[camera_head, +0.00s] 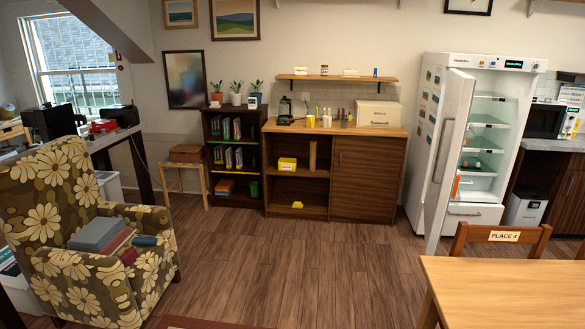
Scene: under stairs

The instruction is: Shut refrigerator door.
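A white refrigerator (421,135) stands against the back wall on the right. Its door (450,150) is open, swung out toward me, and hinged on the left side of the cabinet. The inside shows, with pale glass shelves (488,121), a few small items and a lower drawer (474,213). An orange strip-like thing shows near the door's inner edge, too small to tell what it is. A small display is lit on the top panel. Neither of my grippers is in view.
A wooden table (505,290) with a chair (500,237) marked "PLACE 4" stands at front right, close before the refrigerator. A flowered armchair (75,190) is at left. A cabinet (368,175) stands left of the refrigerator. The middle floor (290,265) is clear.

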